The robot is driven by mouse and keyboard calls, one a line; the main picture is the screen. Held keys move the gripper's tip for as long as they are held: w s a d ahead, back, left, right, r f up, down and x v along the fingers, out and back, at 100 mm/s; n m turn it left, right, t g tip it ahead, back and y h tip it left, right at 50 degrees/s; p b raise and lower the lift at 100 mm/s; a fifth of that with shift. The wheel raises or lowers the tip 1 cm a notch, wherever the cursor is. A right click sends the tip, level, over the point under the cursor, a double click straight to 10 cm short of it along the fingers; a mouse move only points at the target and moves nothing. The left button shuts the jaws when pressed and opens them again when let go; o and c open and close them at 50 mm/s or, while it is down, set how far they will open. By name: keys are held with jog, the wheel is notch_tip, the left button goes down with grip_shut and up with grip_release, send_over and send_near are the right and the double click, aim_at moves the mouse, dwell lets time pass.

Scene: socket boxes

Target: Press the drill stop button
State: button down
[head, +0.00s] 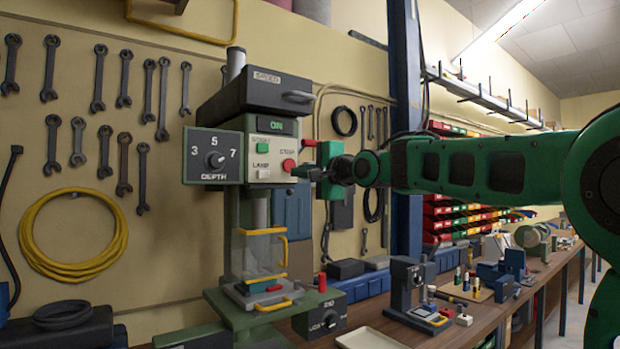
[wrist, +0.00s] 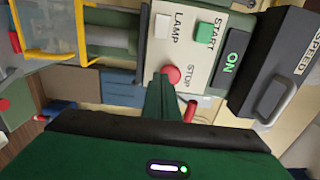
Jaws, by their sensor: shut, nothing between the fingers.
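The drill press (head: 262,110) stands against the wall with a control panel on its head. The red round STOP button (head: 288,165) is on the panel's right side, and it also shows in the wrist view (wrist: 172,74). The green START button (head: 255,148) and white LAMP button (head: 261,173) are to its left. The display (head: 270,125) reads ON in green. My gripper (head: 299,171) is shut and empty, its fingertips right by the STOP button. In the wrist view the fingers (wrist: 161,88) end just beside the button; I cannot tell whether they touch it.
A depth dial (head: 214,160) is left of the panel. A yellow-framed clear guard (head: 262,252) hangs below the head.

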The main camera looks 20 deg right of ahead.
jog(key=shift+x, duration=0.9)
jog(key=shift+w+a+r, duration=0.3)
jog(key=shift+w, duration=0.05)
jog(key=shift+s+d+f, duration=0.2)
jog(key=shift+d+f, duration=0.3)
jog(key=shift+f, duration=0.05)
jog(key=r+v, duration=0.1)
jog(key=v, duration=1.2)
jog(key=shift+s+r, duration=0.2)
jog(key=shift+s, duration=0.05)
jog(key=shift+a, duration=0.1)
